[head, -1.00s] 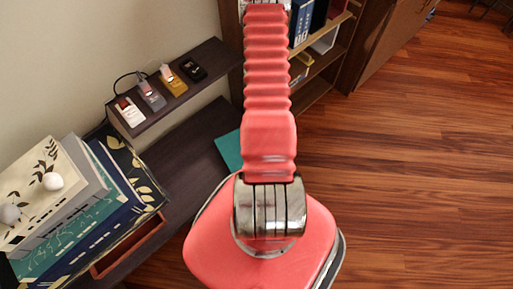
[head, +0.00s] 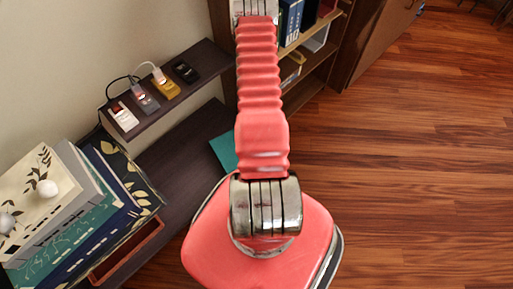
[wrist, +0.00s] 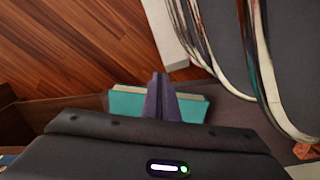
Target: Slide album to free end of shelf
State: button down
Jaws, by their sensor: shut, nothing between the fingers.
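A teal album or book (wrist: 128,104) shows in the wrist view, directly behind my gripper's fingers. Its pale page edge runs along the top, and its middle is hidden by the fingers. My gripper (wrist: 160,82) has its two dark fingers together with nothing between them. Whether they touch the teal cover I cannot tell. In the head view a flat teal piece (head: 224,151) lies on the dark low shelf (head: 180,165), partly behind my arm. I cannot tell whether it is the same thing. My gripper is out of sight in the head view.
Stacked patterned boxes or books (head: 75,205) with white knobs stand at the left. A narrow ledge (head: 190,85) holds several small devices with cables. A brown bookcase (head: 345,50) stands behind my arm. Curved dark-and-white edges (wrist: 262,65) hang close at the wrist view's right. The wooden floor is open.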

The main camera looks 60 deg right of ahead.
jog(key=w+d+f, duration=0.2)
jog(key=w+f, duration=0.1)
jog(key=f, duration=0.2)
jog(key=shift+w+f, duration=0.3)
jog(key=shift+f, duration=0.05)
dwell(0.4)
jog(key=shift+w+d, duration=0.35)
jog(key=shift+w, duration=0.35)
jog(key=shift+w+d, duration=0.3)
jog(key=shift+w, duration=0.4)
jog(key=shift+s, duration=0.15)
